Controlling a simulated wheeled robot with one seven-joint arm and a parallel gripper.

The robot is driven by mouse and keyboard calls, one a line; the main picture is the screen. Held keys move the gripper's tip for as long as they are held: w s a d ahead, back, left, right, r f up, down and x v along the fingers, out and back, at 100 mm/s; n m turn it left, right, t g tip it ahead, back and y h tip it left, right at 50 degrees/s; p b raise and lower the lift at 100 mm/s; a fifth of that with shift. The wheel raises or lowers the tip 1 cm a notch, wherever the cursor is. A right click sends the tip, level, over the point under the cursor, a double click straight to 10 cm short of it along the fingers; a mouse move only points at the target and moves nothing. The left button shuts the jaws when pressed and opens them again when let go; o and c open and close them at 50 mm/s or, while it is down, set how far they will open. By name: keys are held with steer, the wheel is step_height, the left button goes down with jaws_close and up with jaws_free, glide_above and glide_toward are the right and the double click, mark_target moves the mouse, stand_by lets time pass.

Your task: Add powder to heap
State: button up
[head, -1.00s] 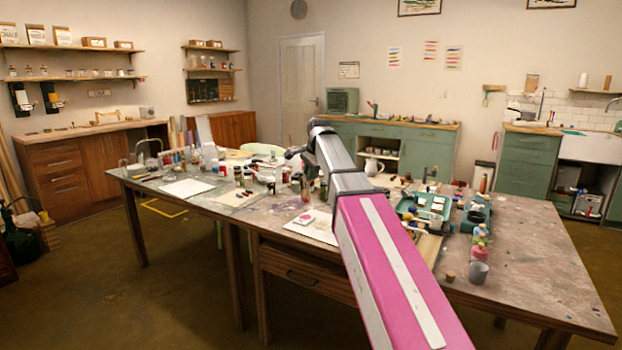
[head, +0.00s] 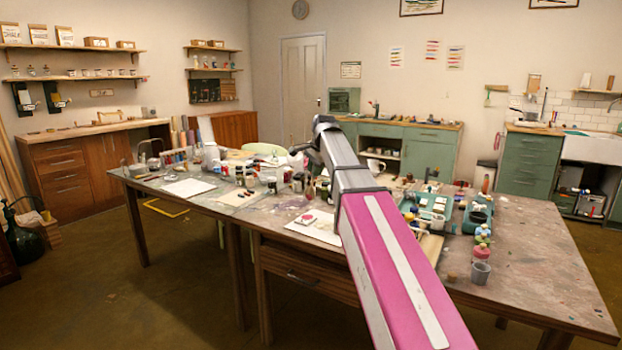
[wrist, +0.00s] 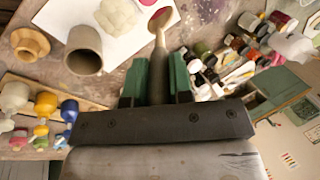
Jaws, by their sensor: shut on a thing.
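My gripper (wrist: 160,88) shows in the wrist view with its green fingers shut on the dark handle of a small spoon (wrist: 158,24). The tan bowl of the spoon points to the top of the picture; whether powder lies in it I cannot tell. Behind the bowl is a pink-red heap (wrist: 167,13) on a white sheet (wrist: 113,47). A pale cream lumpy mass (wrist: 115,14) is on the sheet, left of the spoon. In the head view the pink heap (head: 307,218) lies on the sheet near the table's front edge, and my arm hides part of the table.
Several paint bottles (wrist: 42,103) are at the lower left, and several jars (wrist: 236,42) crowd the right. The table's right end (head: 540,260) is mostly clear.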

steer(key=s+d+f, duration=0.1)
steer(key=s+d, duration=0.4)
steer(key=d, duration=0.1)
step_height(320, 180, down, 6)
steer(key=shift+w, duration=0.3)
steer(key=shift+a+f, duration=0.1)
steer(key=shift+f, duration=0.75)
stand_by(2.5)
steer(key=shift+r, duration=0.15)
step_height(320, 180, up, 7)
stand_by(0.8)
